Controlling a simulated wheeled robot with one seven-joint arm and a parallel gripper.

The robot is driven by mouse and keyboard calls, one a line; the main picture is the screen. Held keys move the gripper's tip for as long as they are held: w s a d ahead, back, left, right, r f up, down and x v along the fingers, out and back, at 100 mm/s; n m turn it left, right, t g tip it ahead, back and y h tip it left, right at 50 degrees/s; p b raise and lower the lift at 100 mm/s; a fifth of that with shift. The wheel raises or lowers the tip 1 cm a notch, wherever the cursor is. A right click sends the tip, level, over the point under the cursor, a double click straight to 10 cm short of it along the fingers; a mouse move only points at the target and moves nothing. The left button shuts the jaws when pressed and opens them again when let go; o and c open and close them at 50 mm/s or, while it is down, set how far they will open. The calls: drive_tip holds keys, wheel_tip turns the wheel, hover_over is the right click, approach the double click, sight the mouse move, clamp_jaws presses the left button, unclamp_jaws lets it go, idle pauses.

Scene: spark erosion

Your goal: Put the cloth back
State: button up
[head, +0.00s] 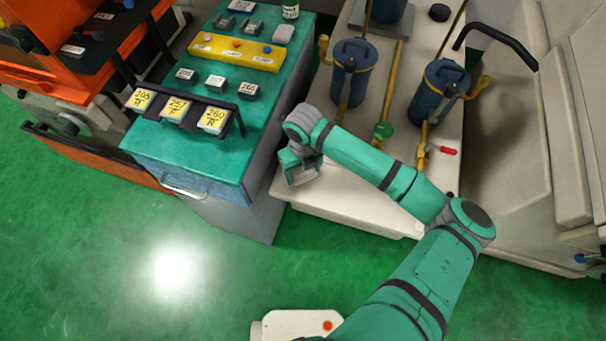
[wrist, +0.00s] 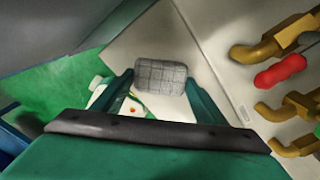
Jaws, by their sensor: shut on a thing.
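The cloth (wrist: 160,76) is a small grey checked pad with rounded corners. In the wrist view it sits between the two fingertips of my gripper (wrist: 160,88), which is shut on it. In the head view my gripper (head: 301,174) hangs beside the right side of the teal-topped cabinet (head: 262,120), over the left edge of the pale machine base (head: 345,205). A grey patch shows at its tip there, too small to tell cloth from finger. The cloth appears held in the air, with pale base and green floor behind it.
Blue filter canisters (head: 352,70) and brass pipes with a red-handled valve (head: 443,150) stand on the base. The cabinet top holds yellow-labelled blocks (head: 176,108), a yellow tray (head: 236,52) and a grey rounded block (head: 283,34). Green floor (head: 100,250) is clear at the front left.

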sight(303, 173)
drive_tip(key=shift+f, duration=1.4)
drive_tip(key=shift+f, duration=0.15)
drive_tip(key=o, duration=1)
wheel_tip(303, 173, up, 12)
drive_tip(key=shift+r, duration=0.2)
